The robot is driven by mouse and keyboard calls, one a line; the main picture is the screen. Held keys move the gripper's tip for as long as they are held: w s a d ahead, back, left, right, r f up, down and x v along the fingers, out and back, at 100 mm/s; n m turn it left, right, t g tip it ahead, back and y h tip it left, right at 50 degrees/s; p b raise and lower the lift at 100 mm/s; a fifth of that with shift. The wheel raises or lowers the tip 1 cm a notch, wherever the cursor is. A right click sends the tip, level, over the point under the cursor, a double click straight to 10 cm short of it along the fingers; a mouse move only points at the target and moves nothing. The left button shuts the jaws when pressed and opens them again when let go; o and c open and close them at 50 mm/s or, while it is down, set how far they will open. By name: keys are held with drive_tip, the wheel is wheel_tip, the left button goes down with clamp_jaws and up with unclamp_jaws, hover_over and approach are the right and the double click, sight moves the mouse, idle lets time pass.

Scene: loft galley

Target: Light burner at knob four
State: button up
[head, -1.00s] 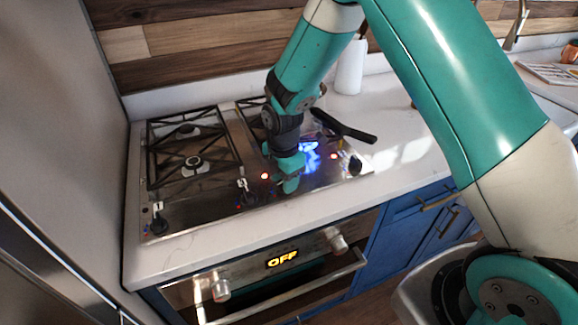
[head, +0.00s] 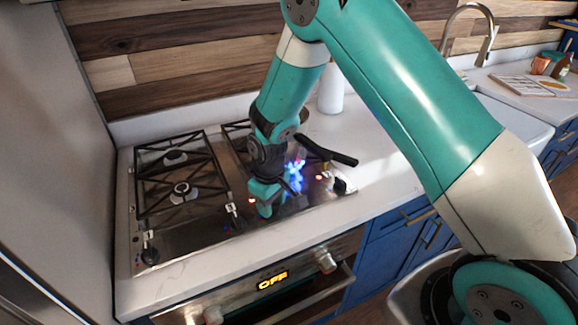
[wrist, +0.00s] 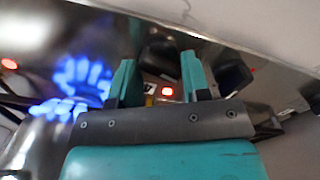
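The cooktop (head: 187,222) has black knobs along its front edge. One knob (head: 150,256) is at the front left, a second (head: 235,222) near the middle and another (head: 341,185) at the right. A blue flame (head: 295,172) burns at the right; it also shows in the wrist view (wrist: 82,82). My gripper (head: 265,208) is low over the front edge, between the middle and right knobs. In the wrist view its teal fingers (wrist: 158,80) are apart, with a dark knob (wrist: 160,54) seen between them. I cannot tell whether they touch it. Knob numbers are unreadable.
Red lights (head: 252,201) glow along the cooktop front. A black-handled pan or utensil (head: 328,151) lies at the right rear, near the flame. A white bottle (head: 331,92) stands behind. The oven display (head: 273,281) reads OFF. Counter to the right is clear.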

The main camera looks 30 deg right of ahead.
drive_tip(key=m, duration=0.2)
drive_tip(key=m+p, duration=0.1)
drive_tip(key=m, duration=0.1)
drive_tip(key=shift+r+m+p, duration=0.2)
drive_tip(key=shift+m+p, duration=0.1)
drive_tip(key=shift+r+m, duration=0.2)
drive_tip(key=shift+m, duration=0.3)
wheel_tip(320, 180, up, 17)
drive_tip(key=b, duration=0.4)
drive_tip(key=s+a+r+n+y, duration=0.1)
drive_tip(key=s+a+r+n, duration=0.1)
drive_tip(key=s, duration=0.7)
drive_tip(key=s+a+r+n+y, duration=0.1)
drive_tip(key=s+r+n+y, duration=0.1)
drive_tip(key=s, duration=0.7)
wheel_tip(320, 180, up, 3)
drive_tip(key=shift+a+f+n, duration=0.15)
drive_tip(key=shift+a+n, duration=0.25)
drive_tip(key=shift+n, duration=0.3)
